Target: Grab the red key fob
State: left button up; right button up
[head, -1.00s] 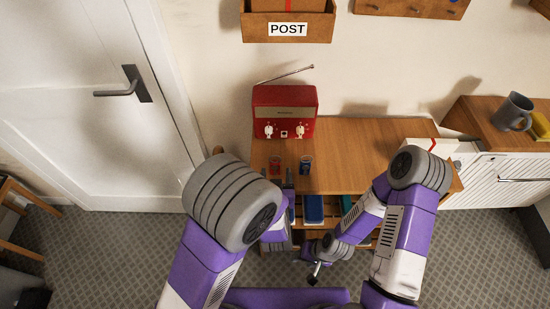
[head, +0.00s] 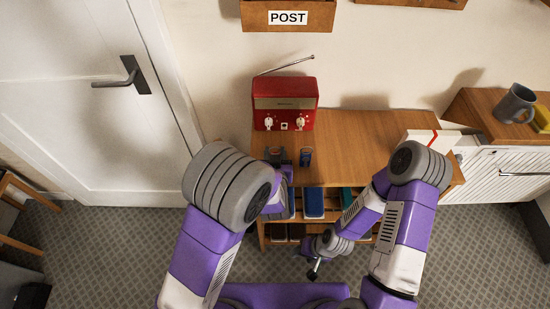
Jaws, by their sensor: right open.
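My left gripper (head: 275,155) is low over the front left of the wooden desk top, in front of the red radio. It covers the spot where a small red item, likely the red key fob, showed earlier. The fob is now hidden or too small to make out, and I cannot tell whether the fingers touch it. A small dark blue item (head: 306,157) stands just to the right of this gripper. My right gripper (head: 315,270) is open and low in front of the desk, away from the desk top.
The red radio (head: 285,104) with a raised antenna stands behind the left gripper against the wall. The wooden desk (head: 365,140) is bare in its middle. Cubbies with a blue item (head: 313,203) lie below its front edge. A white box (head: 430,138) sits at the right end.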

pick_arm(q)
jog(key=c, duration=0.3)
